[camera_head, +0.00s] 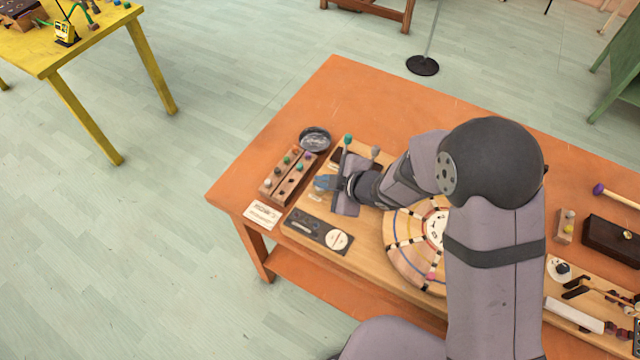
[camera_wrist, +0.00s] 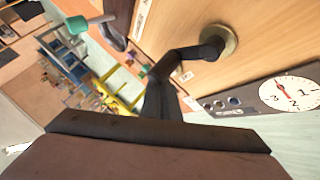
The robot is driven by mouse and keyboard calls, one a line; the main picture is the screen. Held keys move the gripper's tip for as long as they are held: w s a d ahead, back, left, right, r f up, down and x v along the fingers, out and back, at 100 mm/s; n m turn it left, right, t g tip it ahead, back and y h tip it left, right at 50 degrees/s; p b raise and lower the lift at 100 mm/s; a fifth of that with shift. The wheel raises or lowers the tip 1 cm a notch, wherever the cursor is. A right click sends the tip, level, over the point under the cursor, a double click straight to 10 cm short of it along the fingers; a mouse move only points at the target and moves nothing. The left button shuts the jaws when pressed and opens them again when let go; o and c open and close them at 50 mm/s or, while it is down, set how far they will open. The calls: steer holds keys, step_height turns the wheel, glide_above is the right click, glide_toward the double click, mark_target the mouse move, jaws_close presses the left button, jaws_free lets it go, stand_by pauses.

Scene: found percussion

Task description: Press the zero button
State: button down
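A dark panel (camera_head: 316,232) lies along the front left of the wooden board, with a round white dial (camera_head: 337,240) at its right end. The dial (camera_wrist: 290,93) also shows in the wrist view with a red needle, beside several small round buttons (camera_wrist: 220,103). I cannot read which button is the zero button. My gripper (camera_head: 332,184) is low over the board's left part, behind the panel and apart from it. In the wrist view its dark body fills the bottom; whether its fingers are open or shut is unclear.
A wooden block row with coloured knobs (camera_head: 288,172) and a round metal dish (camera_head: 315,139) stand left of my gripper. A teal-headed lever (camera_head: 348,140) rises behind it. A segmented wheel (camera_head: 405,262) lies right of the panel. A paper card (camera_head: 262,215) lies near the table's left corner.

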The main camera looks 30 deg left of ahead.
steer(key=shift+s+d+f, duration=0.1)
steer(key=shift+d+f, duration=0.25)
steer(key=shift+d, duration=0.05)
steer(key=shift+w+r+p, duration=0.2)
steer(key=shift+r+p, duration=0.65)
steer(key=shift+p, duration=0.05)
steer(key=shift+r, duration=0.1)
steer(key=shift+r, duration=0.15)
step_height(320, 180, up, 5)
steer(key=p, duration=0.4)
steer(key=shift+a+p, duration=0.1)
steer(key=shift+p, duration=0.25)
